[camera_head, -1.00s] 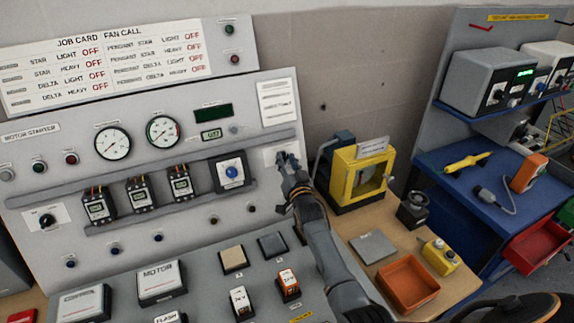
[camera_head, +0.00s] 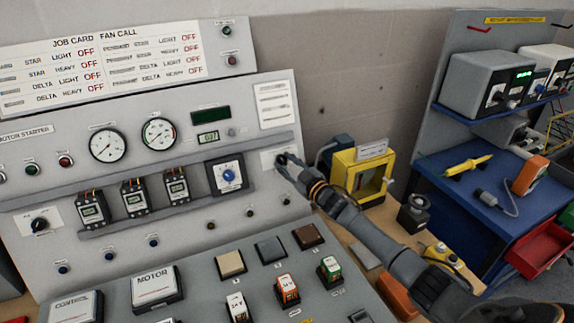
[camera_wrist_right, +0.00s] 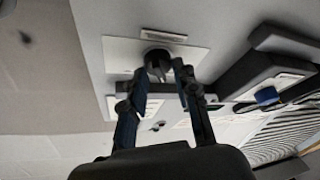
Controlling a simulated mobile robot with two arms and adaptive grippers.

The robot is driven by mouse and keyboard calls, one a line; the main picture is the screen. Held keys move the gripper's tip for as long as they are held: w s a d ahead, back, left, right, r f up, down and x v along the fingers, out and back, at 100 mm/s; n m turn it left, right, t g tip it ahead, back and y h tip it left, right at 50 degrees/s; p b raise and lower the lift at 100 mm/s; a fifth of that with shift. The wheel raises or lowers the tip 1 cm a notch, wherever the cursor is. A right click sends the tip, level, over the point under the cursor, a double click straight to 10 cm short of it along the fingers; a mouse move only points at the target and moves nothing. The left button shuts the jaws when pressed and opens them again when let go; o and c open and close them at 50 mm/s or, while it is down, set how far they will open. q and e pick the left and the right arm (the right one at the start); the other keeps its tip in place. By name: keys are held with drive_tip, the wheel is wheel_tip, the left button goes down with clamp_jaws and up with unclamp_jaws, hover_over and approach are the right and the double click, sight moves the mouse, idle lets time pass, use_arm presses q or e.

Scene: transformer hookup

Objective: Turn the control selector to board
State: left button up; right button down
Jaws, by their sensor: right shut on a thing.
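The control selector is a dark round knob on a white plate (camera_head: 267,161) at the right end of the upright panel. In the right wrist view the knob (camera_wrist_right: 157,56) shows at the top middle, with a small label strip above it. My right gripper (camera_head: 287,163) is at the knob, and its two fingers (camera_wrist_right: 164,76) straddle it and are shut on it. In the head view the gripper mostly covers the knob, and its pointer setting and plate lettering cannot be read. My left gripper is not in view.
A blue selector (camera_head: 228,176) on a dark square sits left of the plate. A yellow-framed box (camera_head: 362,175) stands on the bench right of my gripper. The sloped desk below carries several blocks and covers, including a brown block (camera_head: 308,235).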

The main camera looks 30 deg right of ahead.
drive_tip(key=shift+w+d+r+n+y, duration=0.15)
drive_tip(key=shift+n+y, duration=0.1)
drive_tip(key=shift+n, duration=0.3)
drive_tip(key=shift+s+r+n+y, duration=0.15)
drive_tip(key=shift+n+y, duration=0.1)
drive_tip(key=shift+n, duration=0.3)
drive_tip(key=shift+w+g, duration=0.15)
drive_tip(key=shift+g, duration=0.15)
drive_tip(key=c, duration=1.1)
unclamp_jaws()
drive_tip(key=shift+o, duration=0.5)
drive_tip(key=shift+w+f, duration=0.25)
drive_tip(key=shift+s, duration=0.4)
drive_tip(key=v, duration=1.1)
drive_tip(key=shift+d, duration=0.1)
